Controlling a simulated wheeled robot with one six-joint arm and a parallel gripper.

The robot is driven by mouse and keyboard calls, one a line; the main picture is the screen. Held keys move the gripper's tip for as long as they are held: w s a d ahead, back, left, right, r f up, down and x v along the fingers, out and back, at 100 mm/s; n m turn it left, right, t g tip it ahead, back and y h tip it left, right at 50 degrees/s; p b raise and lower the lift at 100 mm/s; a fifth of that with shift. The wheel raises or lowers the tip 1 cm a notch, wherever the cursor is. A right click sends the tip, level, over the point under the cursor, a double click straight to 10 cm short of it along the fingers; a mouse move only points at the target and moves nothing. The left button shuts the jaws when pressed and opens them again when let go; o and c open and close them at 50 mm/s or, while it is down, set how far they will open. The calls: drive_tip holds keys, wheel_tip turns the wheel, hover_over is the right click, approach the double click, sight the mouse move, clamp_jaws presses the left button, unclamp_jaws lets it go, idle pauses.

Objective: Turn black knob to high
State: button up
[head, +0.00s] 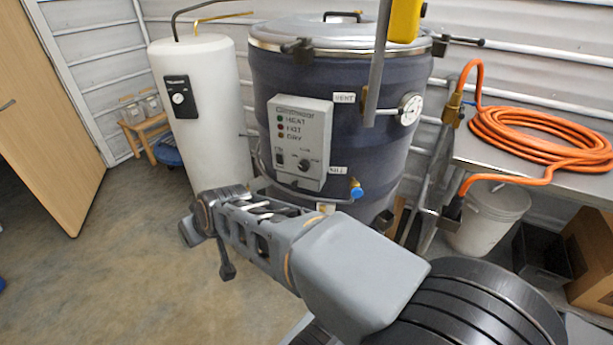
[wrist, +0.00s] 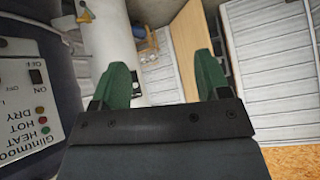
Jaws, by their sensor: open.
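The black knob (head: 304,164) is on the lower right of a grey control box (head: 317,110) fixed to the front of a dark vat. Its pointer setting is too small to read. The box has several small lights above and a switch at its lower left. In the wrist view part of the control box (wrist: 25,120) shows upside down at the left edge; I cannot make out the knob there. My gripper (wrist: 160,68) has two green fingers, open and apart with nothing between them. In the head view my arm reaches left, below and in front of the box.
A white tank (head: 205,120) with a small black dial box (head: 180,97) stands left of the vat (head: 380,150). A round gauge (head: 411,109) and a blue valve (head: 356,190) stick out from the vat. An orange hose (head: 540,140) lies coiled at right. Floor at left is clear.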

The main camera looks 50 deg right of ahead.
drive_tip(key=w+d+f+m+t+h+b, duration=0.1)
drive_tip(key=w+d+f+t+b, duration=0.15)
drive_tip(key=w, duration=0.25)
drive_tip(key=m+g+h+b, duration=0.5)
drive_tip(key=m+h+b, duration=0.75)
drive_tip(key=h, duration=0.45)
approach(303, 168)
drive_tip(key=shift+n+t, duration=0.25)
drive_tip(key=shift+n, duration=0.2)
drive_tip(key=b+x, duration=0.2)
drive_tip(key=x, duration=0.5)
drive_tip(key=shift+d, duration=0.4)
drive_tip(key=shift+x, duration=0.85)
drive_tip(key=c, duration=0.9)
